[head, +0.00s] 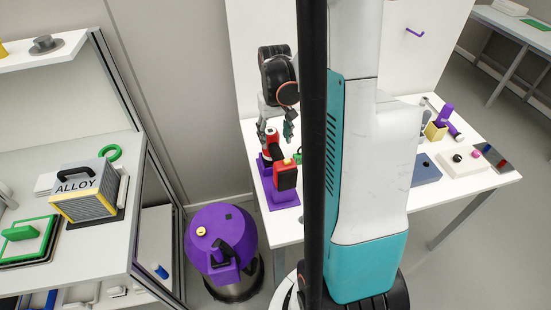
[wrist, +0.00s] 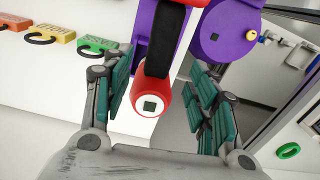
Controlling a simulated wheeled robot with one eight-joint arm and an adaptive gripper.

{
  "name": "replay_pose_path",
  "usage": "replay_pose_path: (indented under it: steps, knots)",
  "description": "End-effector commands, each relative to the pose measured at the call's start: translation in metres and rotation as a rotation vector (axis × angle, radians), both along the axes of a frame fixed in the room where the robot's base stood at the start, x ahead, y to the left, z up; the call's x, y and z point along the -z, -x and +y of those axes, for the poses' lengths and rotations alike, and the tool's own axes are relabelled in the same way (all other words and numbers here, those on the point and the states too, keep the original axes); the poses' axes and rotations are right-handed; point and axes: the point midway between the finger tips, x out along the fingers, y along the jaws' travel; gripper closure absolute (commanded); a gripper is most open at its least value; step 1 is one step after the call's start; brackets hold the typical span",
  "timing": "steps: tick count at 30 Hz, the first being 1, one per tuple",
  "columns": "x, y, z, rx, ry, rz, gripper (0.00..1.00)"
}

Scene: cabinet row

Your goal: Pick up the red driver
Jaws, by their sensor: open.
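The red driver (wrist: 150,96), red with a black handle, sits at a purple stand (wrist: 143,30) in the wrist view. Its red end with a dark square faces the wrist camera. My gripper (wrist: 167,95) is open, with one teal-padded finger on each side of the red end. Gaps show between the driver and both fingers. In the head view, my gripper (head: 278,130) is over the left side of the white table, at the driver's red upper part (head: 271,136). A red and black block (head: 286,175) sits lower on the purple stand (head: 284,200).
A purple vacuum-like canister (head: 222,235) stands on the floor between the white table (head: 480,185) and the left shelf (head: 125,190). Orange, yellow and green tags (wrist: 60,34) lie left in the wrist view. My arm hides the table's middle in the head view.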

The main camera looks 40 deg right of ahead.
Motion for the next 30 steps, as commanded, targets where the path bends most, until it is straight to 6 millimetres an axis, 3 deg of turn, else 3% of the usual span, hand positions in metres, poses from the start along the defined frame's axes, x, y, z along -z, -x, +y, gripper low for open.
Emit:
replay_pose_path:
  steps: [10, 18, 26, 27, 30]
  knots:
    - [0.025, 0.001, 0.000, 0.000, 0.000, 0.000, 0.47]
    - [0.063, 0.003, 0.000, -0.001, 0.000, -0.001, 0.47]
    - [0.067, 0.004, 0.000, -0.001, 0.000, 0.000, 0.47]
    - [0.067, 0.004, 0.000, -0.001, 0.000, 0.000, 0.49]
    - [0.067, 0.004, 0.000, -0.001, 0.000, 0.000, 0.72]
